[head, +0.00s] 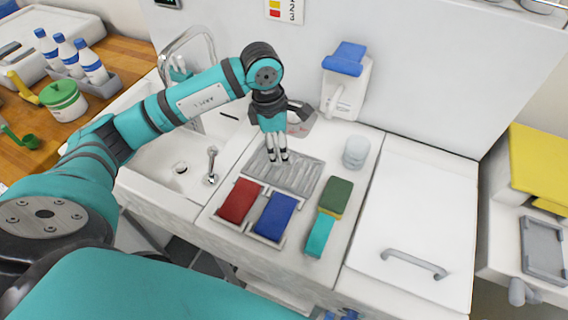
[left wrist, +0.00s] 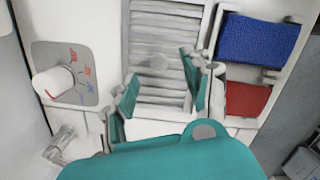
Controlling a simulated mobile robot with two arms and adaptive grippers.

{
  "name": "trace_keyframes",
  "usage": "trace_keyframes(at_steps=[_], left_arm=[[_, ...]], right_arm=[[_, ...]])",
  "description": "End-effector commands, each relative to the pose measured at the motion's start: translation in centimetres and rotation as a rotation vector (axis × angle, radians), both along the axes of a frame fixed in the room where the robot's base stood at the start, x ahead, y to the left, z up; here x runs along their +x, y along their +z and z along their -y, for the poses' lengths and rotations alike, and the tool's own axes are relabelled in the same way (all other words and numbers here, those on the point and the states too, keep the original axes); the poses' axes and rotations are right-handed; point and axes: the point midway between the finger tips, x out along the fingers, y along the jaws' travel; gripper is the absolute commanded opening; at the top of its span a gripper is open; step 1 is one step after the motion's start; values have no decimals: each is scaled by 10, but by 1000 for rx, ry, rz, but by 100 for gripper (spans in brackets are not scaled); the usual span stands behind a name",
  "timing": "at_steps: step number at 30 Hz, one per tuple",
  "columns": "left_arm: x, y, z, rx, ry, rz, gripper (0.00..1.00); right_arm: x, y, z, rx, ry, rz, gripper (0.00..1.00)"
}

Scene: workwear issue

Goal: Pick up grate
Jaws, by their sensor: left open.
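The grate (head: 298,180) is a grey ridged rectangle set in the white counter between the sink and the stove-like white panel. It also shows in the left wrist view (left wrist: 160,45), with its slats between and beyond my fingers. My left gripper (head: 278,159) points down over the grate's far left part. In the left wrist view its teal fingers (left wrist: 165,90) are spread apart with nothing between them. I cannot tell whether the fingertips touch the grate. My right gripper is not in view.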

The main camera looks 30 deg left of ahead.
Motion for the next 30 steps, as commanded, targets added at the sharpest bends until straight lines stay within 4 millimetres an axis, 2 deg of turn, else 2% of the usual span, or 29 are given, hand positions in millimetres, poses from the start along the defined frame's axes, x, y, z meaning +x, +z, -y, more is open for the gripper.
trace_keyframes(at_steps=[1,4,9,17,28,30], left_arm=[[-1,-5,1,-1,-1,-8,50],[0,-20,2,-1,0,-9,50],[2,-40,4,-1,1,-3,50],[3,-43,5,-1,0,0,48],[3,-43,5,-1,1,0,0],[3,-43,5,-1,1,0,0]], right_arm=[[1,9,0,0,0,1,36],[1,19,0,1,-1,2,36],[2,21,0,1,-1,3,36],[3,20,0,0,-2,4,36],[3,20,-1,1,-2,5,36],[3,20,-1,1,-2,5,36]])
